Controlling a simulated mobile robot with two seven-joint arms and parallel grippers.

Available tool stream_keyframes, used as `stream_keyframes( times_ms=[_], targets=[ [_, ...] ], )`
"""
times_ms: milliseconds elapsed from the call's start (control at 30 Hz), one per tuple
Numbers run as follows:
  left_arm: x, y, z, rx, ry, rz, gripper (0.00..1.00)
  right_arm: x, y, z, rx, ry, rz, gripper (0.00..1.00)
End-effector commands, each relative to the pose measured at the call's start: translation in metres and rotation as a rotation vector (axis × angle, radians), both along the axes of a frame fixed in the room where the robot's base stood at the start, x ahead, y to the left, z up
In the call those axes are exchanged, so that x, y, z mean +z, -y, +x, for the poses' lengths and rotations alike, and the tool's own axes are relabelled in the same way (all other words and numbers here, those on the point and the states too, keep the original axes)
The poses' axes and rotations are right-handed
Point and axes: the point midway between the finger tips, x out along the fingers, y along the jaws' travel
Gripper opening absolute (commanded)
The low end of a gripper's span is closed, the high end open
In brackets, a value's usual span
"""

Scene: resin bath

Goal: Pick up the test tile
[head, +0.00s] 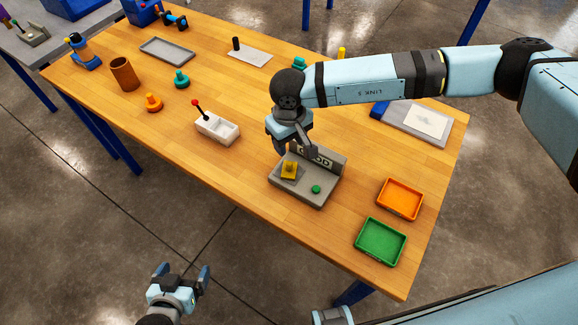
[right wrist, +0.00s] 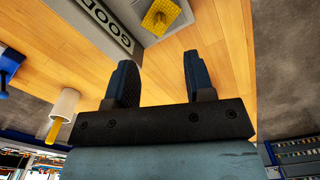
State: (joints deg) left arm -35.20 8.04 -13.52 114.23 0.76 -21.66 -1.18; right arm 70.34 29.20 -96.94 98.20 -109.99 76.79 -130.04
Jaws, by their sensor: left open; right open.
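The likely test tile, a small yellow piece with a raised knob (head: 289,169), sits on the left part of a grey station (head: 300,192). The yellow piece also shows at the top of the right wrist view (right wrist: 160,15). My right gripper (head: 294,149) is open and empty, above and just behind the yellow piece, apart from it. My left gripper (head: 182,275) is open and empty, off the table's front edge.
An orange tray (head: 400,199) and a green tray (head: 381,242) lie right of the station. A white block with a red-tipped lever (head: 217,128) stands to its left. A grey board with a white sheet (head: 418,121) lies behind. The wooden front-left is clear.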

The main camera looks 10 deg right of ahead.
Motion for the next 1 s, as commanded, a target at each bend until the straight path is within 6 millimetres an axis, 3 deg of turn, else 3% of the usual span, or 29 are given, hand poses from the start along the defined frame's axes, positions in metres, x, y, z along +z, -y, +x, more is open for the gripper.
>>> stream_keyframes(
  times_ms=[200,467,700,1000],
  targets=[
    [0.008,0.000,-0.001,0.000,-0.001,0.000,0.96,-0.037,-0.001,-0.001,-0.003,-0.003,0.002,0.49],
    [0.015,-0.002,0.000,0.004,0.000,0.004,0.96,-0.056,0.000,0.000,-0.004,-0.003,0.003,0.49],
    [0.028,-0.007,0.001,0.014,0.007,0.008,0.96,-0.092,0.000,0.000,-0.004,-0.003,0.003,0.49],
    [0.027,-0.007,0.000,0.014,0.005,0.008,0.96,-0.100,0.000,0.000,-0.003,-0.002,0.004,0.49]
  ],
)
